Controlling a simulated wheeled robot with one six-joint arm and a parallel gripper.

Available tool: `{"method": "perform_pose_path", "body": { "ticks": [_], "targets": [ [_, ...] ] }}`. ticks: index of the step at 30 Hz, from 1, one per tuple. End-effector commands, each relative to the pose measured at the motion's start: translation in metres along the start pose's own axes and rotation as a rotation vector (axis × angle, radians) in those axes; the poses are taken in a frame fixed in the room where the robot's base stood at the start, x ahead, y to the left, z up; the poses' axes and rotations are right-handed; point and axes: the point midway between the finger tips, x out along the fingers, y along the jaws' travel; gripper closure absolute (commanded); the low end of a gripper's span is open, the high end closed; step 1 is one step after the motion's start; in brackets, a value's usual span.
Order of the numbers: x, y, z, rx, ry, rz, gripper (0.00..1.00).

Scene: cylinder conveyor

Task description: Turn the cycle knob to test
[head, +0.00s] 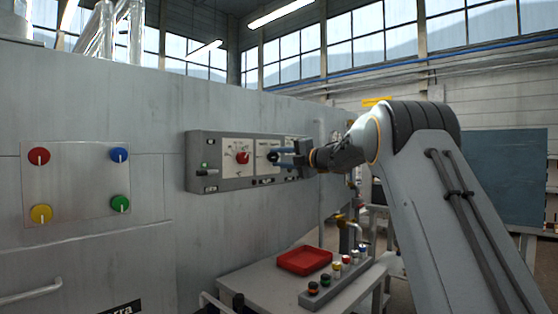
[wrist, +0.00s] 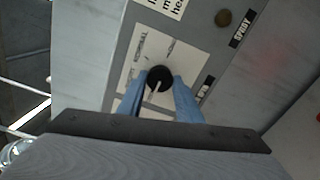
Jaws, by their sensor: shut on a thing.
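The cycle knob (wrist: 159,77) is black with a pale pointer line, on a white plate (wrist: 136,70) of the grey control panel (head: 202,166). My gripper (wrist: 162,82) has its two blue fingers on either side of the knob, shut on it. In the wrist view the pointer slants toward the bottom, slightly left. Printed words sit above the knob; one on the left looks like NORMAL, and the one on the right is too small to read. In the head view my gripper (head: 278,156) reaches the panel from the right and mostly hides this knob.
A red knob (head: 243,157) sits left on the same panel. Red, blue, yellow and green knobs are on a plate (head: 80,180) further left. Below, a table (head: 262,290) holds a red tray (head: 304,260) and a button strip (head: 342,281).

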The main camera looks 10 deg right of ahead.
Motion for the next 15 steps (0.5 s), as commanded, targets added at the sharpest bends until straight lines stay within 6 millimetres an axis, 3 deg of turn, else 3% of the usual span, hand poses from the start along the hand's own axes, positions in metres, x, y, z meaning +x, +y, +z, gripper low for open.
{"method": "perform_pose_path", "body": {
  "ticks": [7,8,9,11,15],
  "targets": [
    [0.0005,-0.0016,-0.0015,-0.001,0.004,-0.002,0.9],
    [0.0005,-0.0016,-0.0015,-0.001,0.004,-0.002,0.65],
    [0.0005,-0.0016,-0.0015,-0.001,0.004,-0.002,0.58],
    [0.0005,-0.0013,-0.0013,-0.001,0.003,-0.002,0.49],
    [0.0003,-0.0009,-0.0008,0.0,0.002,-0.001,0.49]
  ]
}}
